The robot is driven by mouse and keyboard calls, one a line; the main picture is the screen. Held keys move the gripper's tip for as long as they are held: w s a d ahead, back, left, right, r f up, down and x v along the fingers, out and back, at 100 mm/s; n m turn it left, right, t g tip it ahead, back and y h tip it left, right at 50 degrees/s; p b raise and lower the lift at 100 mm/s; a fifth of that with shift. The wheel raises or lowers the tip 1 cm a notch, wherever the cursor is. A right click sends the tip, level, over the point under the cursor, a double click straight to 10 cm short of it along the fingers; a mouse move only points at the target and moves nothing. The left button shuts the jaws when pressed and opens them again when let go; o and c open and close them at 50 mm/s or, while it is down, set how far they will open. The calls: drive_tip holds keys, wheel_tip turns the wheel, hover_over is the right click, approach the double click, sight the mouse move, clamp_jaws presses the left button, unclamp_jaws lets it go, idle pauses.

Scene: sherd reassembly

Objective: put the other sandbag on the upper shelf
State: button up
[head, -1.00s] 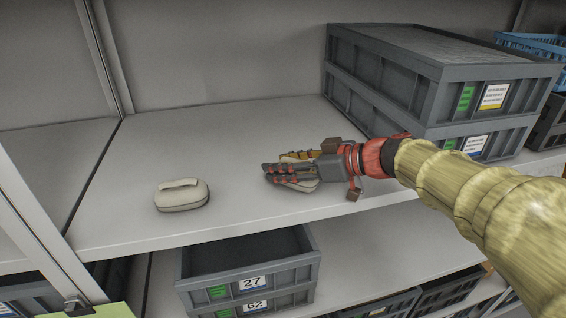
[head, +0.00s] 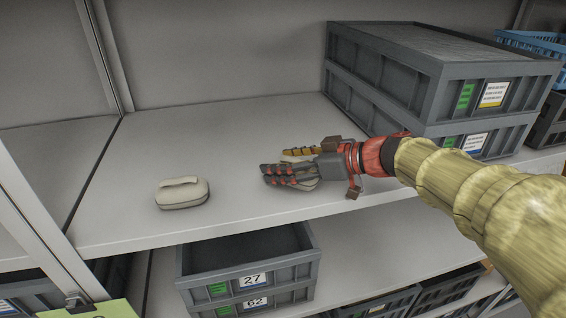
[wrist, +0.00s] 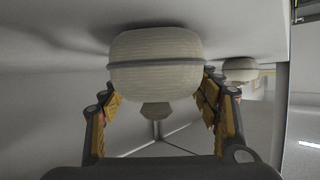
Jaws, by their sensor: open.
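One pale sandbag (head: 182,193), with a seam and a top handle, rests at the left front of the upper shelf (head: 240,208). My gripper (head: 276,163) is right of it, low over the same shelf, with its fingers open. A second pale sandbag (head: 305,186) is at the fingers and mostly hidden by them in the head view. In the wrist view this second sandbag (wrist: 155,68) lies between the spread fingers, against the shelf surface, which appears at the top. The first sandbag (wrist: 240,70) shows smaller beyond the right finger.
Two stacked grey crates (head: 430,85) stand right of my gripper on the shelf. Grey crates (head: 250,270), labelled 27 and 62, stand on the level below. A blue basket (head: 535,45) is at the far right. The shelf behind the sandbags is clear.

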drive_tip(key=b+v, duration=0.1)
drive_tip(key=v, duration=1)
drive_tip(key=shift+d+r, duration=0.15)
drive_tip(key=shift+d, duration=0.05)
drive_tip(key=shift+s+d+r, duration=0.15)
drive_tip(key=shift+d+r, duration=0.05)
drive_tip(key=w+d+r+m+t+h, duration=0.4)
drive_tip(key=w+d+r+t+h, duration=0.15)
drive_tip(key=r+t, duration=0.35)
drive_tip(key=s+d+f+m+h, duration=0.3)
drive_tip(key=d+m+h, duration=0.1)
drive_tip(key=d, duration=0.2)
drive_tip(key=s+d+f+m+h, duration=0.3)
drive_tip(key=d+f+h, duration=0.1)
drive_tip(key=d+h, duration=0.1)
drive_tip(key=s+a+f+g+y, duration=0.1)
drive_tip(key=s+a+f+g, duration=0.2)
drive_tip(key=s+f, duration=0.7)
drive_tip(key=s+a+f+m+g+y, duration=0.1)
drive_tip(key=s+a+f+g, duration=0.2)
drive_tip(key=s+f+g, duration=0.3)
drive_tip(key=s+f, duration=0.5)
drive_tip(key=shift+s+g+y, duration=0.35)
drive_tip(key=shift+s+g, duration=0.05)
